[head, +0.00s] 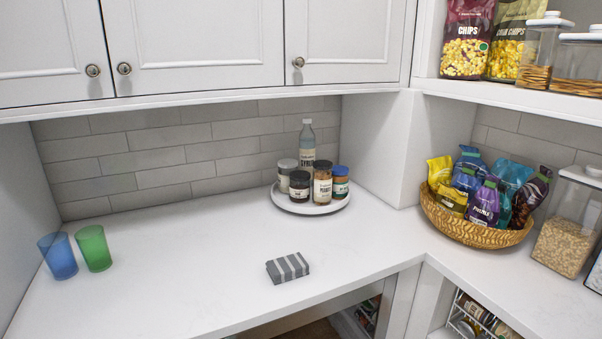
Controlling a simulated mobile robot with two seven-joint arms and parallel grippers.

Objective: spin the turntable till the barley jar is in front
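A round white turntable (311,209) stands on the counter near the back right, by the tiled wall. Several containers stand upright on it. A clear bottle labelled syrup (307,145) is at the back. A jar with a pale lid (287,178) is at the left. A short black-lidded jar (299,188) is at the front left, and a taller dark-lidded jar of brown contents (322,185) is at the front. A blue-lidded jar (340,184) is at the right. The small labels are hard to read, so I cannot tell which is barley. Neither gripper is in view.
A grey striped folded cloth (287,268) lies in front of the turntable. A blue cup (58,256) and a green cup (94,248) stand at the left. A wicker basket of bags (474,229) is at the right. Cabinets (195,45) hang above. The counter's middle left is clear.

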